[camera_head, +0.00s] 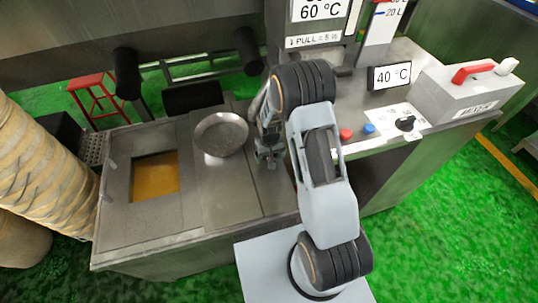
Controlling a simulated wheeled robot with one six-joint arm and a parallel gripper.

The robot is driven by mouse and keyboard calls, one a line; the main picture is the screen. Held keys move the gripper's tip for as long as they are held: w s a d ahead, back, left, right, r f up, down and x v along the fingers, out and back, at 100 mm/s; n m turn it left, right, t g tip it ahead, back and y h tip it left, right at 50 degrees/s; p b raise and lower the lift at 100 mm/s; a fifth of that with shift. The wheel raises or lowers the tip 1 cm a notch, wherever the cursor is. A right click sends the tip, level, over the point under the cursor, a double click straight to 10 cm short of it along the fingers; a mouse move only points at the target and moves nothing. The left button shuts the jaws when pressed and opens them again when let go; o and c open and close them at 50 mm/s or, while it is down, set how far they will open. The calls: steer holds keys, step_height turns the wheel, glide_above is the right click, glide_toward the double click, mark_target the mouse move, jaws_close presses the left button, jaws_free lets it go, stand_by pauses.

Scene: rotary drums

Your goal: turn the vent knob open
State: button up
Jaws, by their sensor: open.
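A small black knob (405,123) sits on a white plate at the right part of the steel worktop; it looks like the vent knob, but its label is too small to read. Its pointer direction cannot be made out for certain. My gripper (267,162) points down over the worktop left of my arm, just right of a round metal pan. It is open, with nothing seen between its fingers. It is well to the left of the knob, with my arm between them in the picture.
A red button (346,134) and a blue button (369,128) lie left of the knob. A 40 °C display (391,76) stands behind it. A grey box (468,93) with a red lever is at right. The pan (221,133) and an amber-filled opening (155,176) are at left.

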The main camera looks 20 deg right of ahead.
steer(key=c, duration=0.9)
steer(key=shift+n, duration=0.3)
steer(key=n+b, duration=0.1)
steer(key=n, duration=0.2)
steer(key=shift+n+b, duration=0.4)
steer(key=n+b, duration=0.1)
steer(key=n, duration=0.3)
steer(key=shift+n, duration=0.3)
steer(key=n+b, duration=0.1)
steer(key=n, duration=0.3)
steer(key=n+b, duration=0.1)
steer(key=n, duration=0.3)
steer(key=shift+n, duration=0.6)
